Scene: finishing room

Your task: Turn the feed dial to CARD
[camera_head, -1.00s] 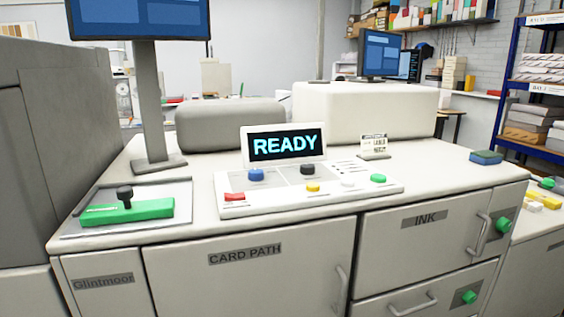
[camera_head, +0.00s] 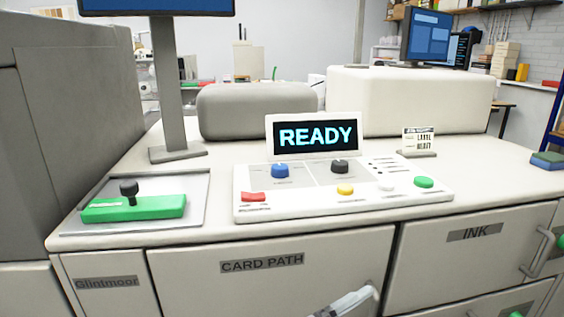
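The control panel (camera_head: 320,207) lies on the machine's top, in the middle of the head view. It carries a blue knob (camera_head: 280,171) at left and a black knob (camera_head: 339,166) to its right. Their printed labels are too small to read, so I cannot tell which is the feed dial or where either points. The screen (camera_head: 315,135) behind them reads READY. A pale grey part (camera_head: 348,304) shows at the bottom edge, before the CARD PATH door; it looks like part of my arm, apparently the right. No fingers are clear there. My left gripper is not in view.
The panel also has a red button (camera_head: 253,197), a yellow button (camera_head: 345,190), a white button and a green button (camera_head: 424,182). A green block with a black knob (camera_head: 129,188) sits on a plate at left. A monitor stand (camera_head: 174,100) rises behind it.

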